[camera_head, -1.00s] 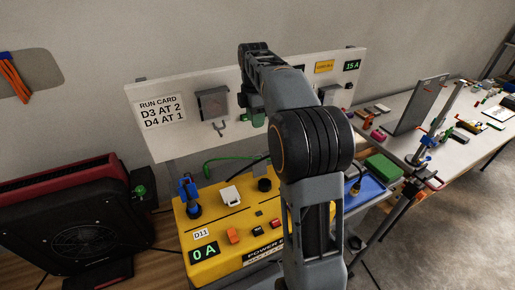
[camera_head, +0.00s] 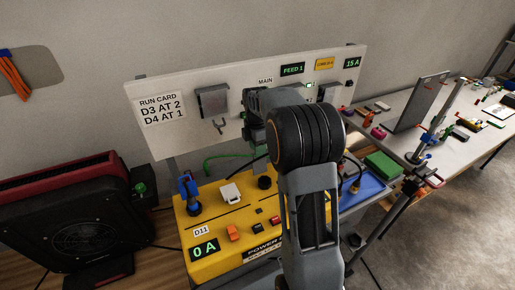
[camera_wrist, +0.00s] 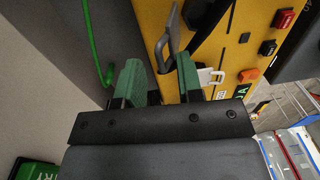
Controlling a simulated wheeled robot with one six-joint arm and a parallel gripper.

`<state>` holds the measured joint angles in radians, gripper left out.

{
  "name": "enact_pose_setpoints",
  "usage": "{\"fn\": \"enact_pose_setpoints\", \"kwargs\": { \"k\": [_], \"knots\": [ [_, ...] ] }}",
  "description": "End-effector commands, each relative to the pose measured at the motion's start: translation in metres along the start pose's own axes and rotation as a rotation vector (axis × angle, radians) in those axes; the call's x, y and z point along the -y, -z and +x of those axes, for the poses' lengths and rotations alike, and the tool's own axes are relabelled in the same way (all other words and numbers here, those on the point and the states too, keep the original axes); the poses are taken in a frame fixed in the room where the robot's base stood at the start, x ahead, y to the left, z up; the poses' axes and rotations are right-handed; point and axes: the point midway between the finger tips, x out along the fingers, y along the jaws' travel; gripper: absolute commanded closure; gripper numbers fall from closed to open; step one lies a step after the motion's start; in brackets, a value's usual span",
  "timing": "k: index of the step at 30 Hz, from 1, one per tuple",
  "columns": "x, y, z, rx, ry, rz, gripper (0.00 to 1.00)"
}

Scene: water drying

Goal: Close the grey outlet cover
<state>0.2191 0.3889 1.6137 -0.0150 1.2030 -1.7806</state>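A grey flap (camera_wrist: 174,35) stands tilted up on the yellow power box (camera_wrist: 215,20) in the wrist view, just beyond my fingers; it looks like the open outlet cover. In the head view my arm crowds that area, and I cannot pick out the flap clearly. My gripper (camera_wrist: 158,78) has two green fingers, apart, with nothing held between them. The flap's lower end shows near the gap between the fingertips; I cannot tell whether they touch. In the head view the gripper is mostly behind my arm.
The yellow box carries a white part (camera_head: 230,193), a blue plug (camera_head: 190,195) and orange and red switches. Behind it a white panel (camera_head: 180,130) holds a grey box (camera_head: 213,102) and a hook. A green cable (camera_head: 222,158) runs between. A blue tray lies right.

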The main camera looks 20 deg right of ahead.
Motion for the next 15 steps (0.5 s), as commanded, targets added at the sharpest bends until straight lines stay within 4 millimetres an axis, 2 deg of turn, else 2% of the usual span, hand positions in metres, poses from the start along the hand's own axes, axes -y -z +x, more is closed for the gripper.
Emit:
{"fn": "enact_pose_setpoints", "kwargs": {
  "k": [12,15],
  "knots": [
    [0.0001,0.0001,0.0063,0.0,0.0,0.0,0.66],
    [0.0001,0.0001,0.0062,0.0,0.0,0.0,0.75]
  ]
}}
